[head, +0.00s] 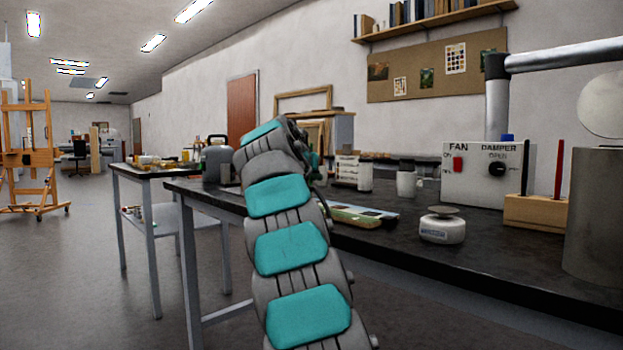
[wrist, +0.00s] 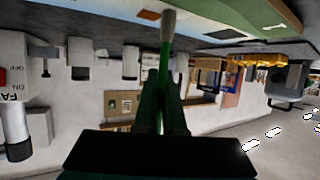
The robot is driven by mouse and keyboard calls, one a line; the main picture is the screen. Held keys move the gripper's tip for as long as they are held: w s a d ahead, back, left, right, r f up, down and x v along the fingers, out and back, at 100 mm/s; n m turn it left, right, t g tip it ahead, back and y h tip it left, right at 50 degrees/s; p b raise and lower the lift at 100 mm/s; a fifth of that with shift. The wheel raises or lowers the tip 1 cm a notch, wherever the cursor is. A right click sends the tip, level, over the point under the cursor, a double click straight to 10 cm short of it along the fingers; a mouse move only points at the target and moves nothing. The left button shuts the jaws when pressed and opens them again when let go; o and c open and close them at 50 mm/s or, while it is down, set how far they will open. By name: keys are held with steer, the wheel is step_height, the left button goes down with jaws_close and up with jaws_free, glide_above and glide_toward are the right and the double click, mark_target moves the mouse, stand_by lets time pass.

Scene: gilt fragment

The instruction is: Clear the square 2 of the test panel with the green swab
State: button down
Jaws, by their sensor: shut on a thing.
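My gripper (wrist: 161,92) is shut on the green swab (wrist: 165,62), which has a thin green stem and a pale, thick tip. In the wrist view, which is upside down, the tip overlaps the edge of the test panel (wrist: 209,17); I cannot tell whether it touches. The panel shows green, pale and orange-brown areas there, and a white "1" near one end. In the head view the panel (head: 377,215) lies flat on the dark bench, partly behind my arm. My gripper and the swab are mostly hidden behind the arm there. I cannot make out square 2.
A side table (head: 150,172) is at left.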

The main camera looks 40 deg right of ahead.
steer(key=shift+s+f, duration=0.1)
steer(key=shift+s, duration=0.45)
steer(key=shift+w+p, duration=0.65)
steer(key=shift+w, duration=0.7)
steer(key=shift+s+b, duration=0.5)
steer(key=shift+s, duration=0.15)
steer(key=shift+s+b, duration=0.35)
steer(key=shift+s, duration=0.35)
steer(key=shift+w+p, duration=0.85)
steer(key=shift+w, duration=0.5)
step_height(320, 180, up, 4)
steer(key=p, duration=0.3)
steer(key=shift+p, duration=0.3)
